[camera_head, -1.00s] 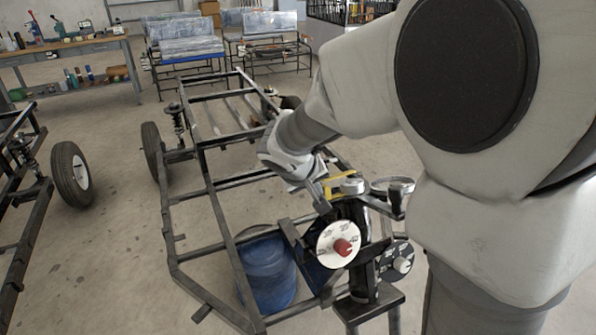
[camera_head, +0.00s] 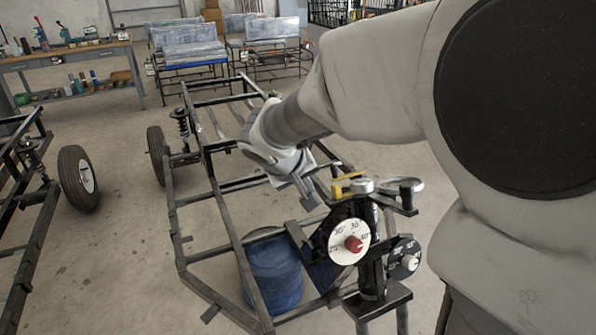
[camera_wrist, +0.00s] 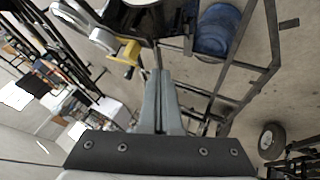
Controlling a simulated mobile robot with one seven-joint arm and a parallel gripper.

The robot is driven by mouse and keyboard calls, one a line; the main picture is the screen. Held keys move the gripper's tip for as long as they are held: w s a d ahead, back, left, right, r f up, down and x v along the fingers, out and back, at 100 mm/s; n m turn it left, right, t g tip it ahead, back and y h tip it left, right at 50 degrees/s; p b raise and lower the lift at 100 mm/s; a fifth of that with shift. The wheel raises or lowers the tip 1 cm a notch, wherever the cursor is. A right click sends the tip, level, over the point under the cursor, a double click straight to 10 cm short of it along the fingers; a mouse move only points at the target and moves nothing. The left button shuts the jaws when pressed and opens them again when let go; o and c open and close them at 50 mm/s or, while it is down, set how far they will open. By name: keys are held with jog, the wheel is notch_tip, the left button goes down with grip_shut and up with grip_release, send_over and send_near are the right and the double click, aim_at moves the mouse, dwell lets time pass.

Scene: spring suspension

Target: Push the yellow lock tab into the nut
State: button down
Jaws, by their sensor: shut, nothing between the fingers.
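In the wrist view the yellow tab (camera_wrist: 125,50) is just left of my fingertips. My gripper (camera_head: 310,203) is shut and empty, with its fingers pointing down to the left of the tab, apart from it in the head view. In the wrist view my gripper (camera_wrist: 160,75) shows its two fingers together. Whether the tab is seated in the nut cannot be told.
The fixture carries a white dial with a red knob (camera_head: 348,242) and a black dial (camera_head: 404,260). A blue barrel (camera_head: 272,275) stands inside the black frame (camera_head: 215,240). A silver disc (camera_head: 405,184) lies right of the nut.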

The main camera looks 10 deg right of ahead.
jog(key=p+v, duration=0.1)
jog(key=v, duration=0.4)
jog(key=shift+s+a+r, duration=0.15)
jog(key=shift+r, duration=0.05)
jog(key=s+d+r+m+y, duration=0.1)
jog(key=s+d+y, duration=0.1)
jog(key=s, duration=0.8)
jog(key=s+d+r+m+y, duration=0.1)
jog(key=s+d+y, duration=0.2)
jog(key=s, duration=0.7)
notch_tip(320, 180, up, 14)
jog(key=p, duration=1.4)
jog(key=shift+h, duration=0.3)
jog(key=shift+w+d+f, duration=0.1)
jog(key=shift+d+f, duration=0.05)
